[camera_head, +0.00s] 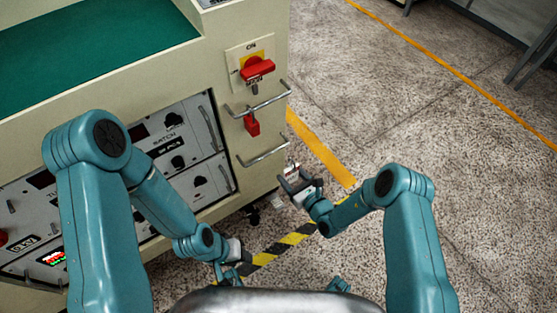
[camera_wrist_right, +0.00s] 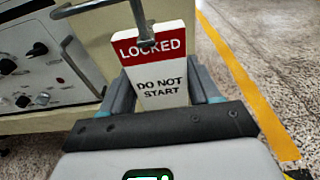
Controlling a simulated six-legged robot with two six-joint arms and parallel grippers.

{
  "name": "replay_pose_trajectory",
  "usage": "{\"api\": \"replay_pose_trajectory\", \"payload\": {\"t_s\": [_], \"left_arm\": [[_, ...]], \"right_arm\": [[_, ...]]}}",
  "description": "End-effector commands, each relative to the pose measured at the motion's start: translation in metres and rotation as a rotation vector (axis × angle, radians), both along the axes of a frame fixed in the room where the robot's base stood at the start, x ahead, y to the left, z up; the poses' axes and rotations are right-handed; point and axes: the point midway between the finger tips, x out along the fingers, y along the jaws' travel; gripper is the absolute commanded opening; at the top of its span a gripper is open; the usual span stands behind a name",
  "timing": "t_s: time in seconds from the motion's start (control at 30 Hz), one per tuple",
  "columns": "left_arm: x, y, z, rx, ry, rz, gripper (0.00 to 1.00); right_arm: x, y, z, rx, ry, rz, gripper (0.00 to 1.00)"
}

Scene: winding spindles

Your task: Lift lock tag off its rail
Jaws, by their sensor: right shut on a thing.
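The lock tag (camera_wrist_right: 158,68) is a white plate with a red band reading LOCKED and DO NOT START below. My right gripper (camera_wrist_right: 162,95) is shut on it, one finger at each side edge. A metal rail end (camera_wrist_right: 142,22) overlaps the top of the tag in the wrist view; I cannot tell whether the tag still hangs on it. In the head view the tag (camera_head: 291,169) is small, in my right gripper (camera_head: 296,180), just below the right end of the lower rail (camera_head: 264,151). My left gripper (camera_head: 230,268) is low near the cabinet, its fingers unclear.
The beige cabinet (camera_head: 222,75) carries a red rotary switch (camera_head: 257,68) marked ON. A red padlock (camera_head: 252,126) hangs by the upper rail (camera_head: 262,105). Dark-knobbed panels (camera_head: 178,140) fill its front. Open floor (camera_head: 400,110) lies to the right.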

Motion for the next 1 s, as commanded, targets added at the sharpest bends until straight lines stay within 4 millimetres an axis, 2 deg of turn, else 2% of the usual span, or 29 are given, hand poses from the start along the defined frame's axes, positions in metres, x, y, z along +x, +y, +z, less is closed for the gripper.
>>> {"api": "replay_pose_trajectory", "payload": {"t_s": [0.1,0.6,0.8,1.0], "left_arm": [[0.0,0.0,0.015,0.0,0.0,0.0,0.41],[0.0,0.0,0.049,0.0,0.0,0.0,0.41],[0.0,0.0,0.054,0.0,0.0,0.0,0.41],[0.0,0.0,0.053,0.0,0.0,0.0,0.41]], "right_arm": [[-0.01,-0.008,0.009,0.001,0.003,-0.001,0.35],[-0.052,-0.038,0.027,0.0,0.004,-0.002,0.35],[-0.061,-0.044,0.03,0.001,0.001,-0.001,0.35],[-0.062,-0.044,0.029,0.001,0.001,0.0,0.35]]}}
